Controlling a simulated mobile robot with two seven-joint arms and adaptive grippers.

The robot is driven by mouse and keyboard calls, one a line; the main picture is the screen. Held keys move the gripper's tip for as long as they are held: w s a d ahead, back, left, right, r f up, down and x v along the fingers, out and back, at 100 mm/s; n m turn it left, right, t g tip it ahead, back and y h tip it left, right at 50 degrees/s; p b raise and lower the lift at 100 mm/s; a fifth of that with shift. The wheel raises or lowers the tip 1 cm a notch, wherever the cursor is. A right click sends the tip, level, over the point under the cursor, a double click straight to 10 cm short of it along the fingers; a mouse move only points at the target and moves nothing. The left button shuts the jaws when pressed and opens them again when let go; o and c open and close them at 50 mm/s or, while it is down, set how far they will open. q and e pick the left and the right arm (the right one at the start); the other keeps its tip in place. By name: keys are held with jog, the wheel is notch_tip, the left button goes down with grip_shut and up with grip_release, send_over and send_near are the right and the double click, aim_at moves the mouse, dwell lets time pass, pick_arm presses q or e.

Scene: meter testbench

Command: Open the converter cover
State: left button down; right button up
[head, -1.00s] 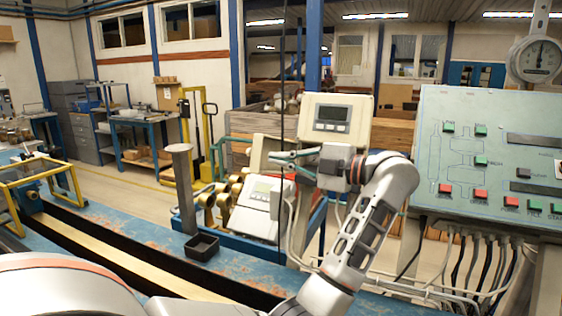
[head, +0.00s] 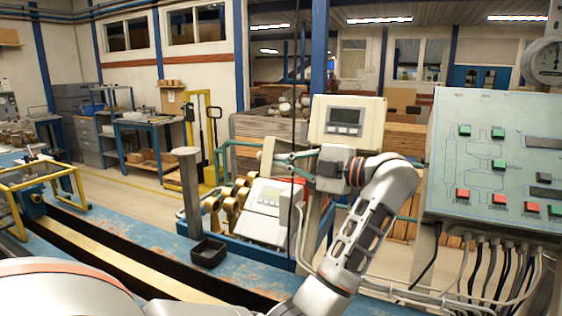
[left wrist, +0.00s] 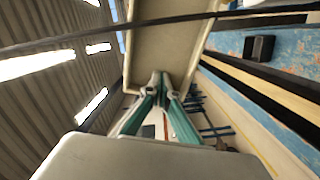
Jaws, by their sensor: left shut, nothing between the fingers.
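My left gripper (head: 277,159) has teal fingers pointing left, closed together with nothing between them. It is in front of a slanted beige panel (head: 267,147), which may be the converter cover. In the left wrist view the shut fingertips (left wrist: 160,76) overlap the lower end of a beige panel with raised edges (left wrist: 165,45); I cannot tell whether they touch it. A white sloped box with a small display (head: 268,212) sits below the gripper. A cream box with a grey display (head: 346,120) stands behind and above the wrist. My right gripper is not in view.
A thin dark vertical cable or rod (head: 294,80) passes near the fingers. A green control panel (head: 490,160) with hanging cables stands right of my arm. Brass fittings (head: 227,197) are left of the sloped box. A black tray (head: 208,252) sits on the blue bench (head: 150,235).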

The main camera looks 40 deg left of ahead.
aim_at(264, 158)
pick_arm(q)
jog(key=p+x, duration=0.1)
jog(key=x, duration=0.2)
jog(key=shift+a, duration=0.35)
jog(key=shift+a+f, duration=0.1)
jog(key=shift+a, duration=0.35)
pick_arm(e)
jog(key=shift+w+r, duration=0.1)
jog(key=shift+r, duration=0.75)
